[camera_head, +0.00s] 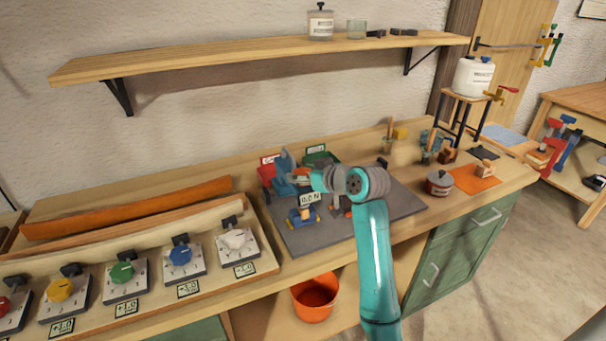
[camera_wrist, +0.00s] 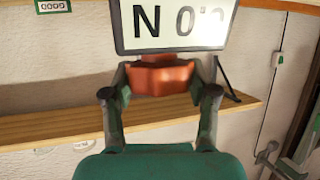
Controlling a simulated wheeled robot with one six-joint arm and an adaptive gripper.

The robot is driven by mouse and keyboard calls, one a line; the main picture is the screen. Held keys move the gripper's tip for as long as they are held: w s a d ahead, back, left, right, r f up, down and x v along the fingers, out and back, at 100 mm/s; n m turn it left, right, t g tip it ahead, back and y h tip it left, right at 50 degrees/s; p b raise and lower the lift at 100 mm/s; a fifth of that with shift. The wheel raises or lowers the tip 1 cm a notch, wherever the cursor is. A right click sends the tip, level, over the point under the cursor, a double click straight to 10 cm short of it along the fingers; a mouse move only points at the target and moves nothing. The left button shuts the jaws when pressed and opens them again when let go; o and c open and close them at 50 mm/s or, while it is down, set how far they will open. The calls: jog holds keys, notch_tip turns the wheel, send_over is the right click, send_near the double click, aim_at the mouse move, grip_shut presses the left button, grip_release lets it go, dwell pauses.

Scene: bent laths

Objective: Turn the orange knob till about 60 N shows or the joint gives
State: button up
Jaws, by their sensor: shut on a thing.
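The orange knob (camera_wrist: 160,78) shows in the wrist view between the two fingers of my gripper (camera_wrist: 161,90), which is shut on it. In the head view the display (camera_head: 309,198) reads 0.0 N. My gripper (camera_head: 318,180) is over the grey mat (camera_head: 385,217), just above the display. My arm and wrist hide the knob in the head view. The joint cannot be made out clearly. A blue and yellow piece (camera_head: 303,217) stands below the display.
Left is a board with several coloured dials (camera_head: 123,271). A blue device (camera_head: 284,176) and red and green bins stand behind my gripper. A lidded pot (camera_head: 439,183) is at right. An orange bucket (camera_head: 315,297) is below the bench edge. The mat's front is mostly clear.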

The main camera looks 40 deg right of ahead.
aim_at(303, 173)
jog(key=m+h, duration=0.2)
jog(key=h, duration=0.1)
jog(key=m+g+h, duration=0.1)
jog(key=m+h, duration=0.2)
jog(key=shift+w+a+m+g, duration=0.1)
jog(key=shift+a+m+g, duration=0.1)
jog(key=shift+m+g, duration=0.1)
jog(key=m+g+h, duration=0.4)
jog(key=m+h, duration=0.1)
jog(key=shift+d, duration=0.1)
jog(key=m+g+h, duration=0.2)
jog(key=m+g, duration=0.8)
jog(key=g, duration=0.2)
jog(key=shift+d+m, duration=0.1)
jog(key=shift+m, duration=0.3)
jog(key=shift+f, duration=0.15)
jog(key=o, duration=1.2)
jog(key=shift+r, duration=0.2)
notch_tip(303, 173, up, 10)
jog(key=shift+f, duration=0.15)
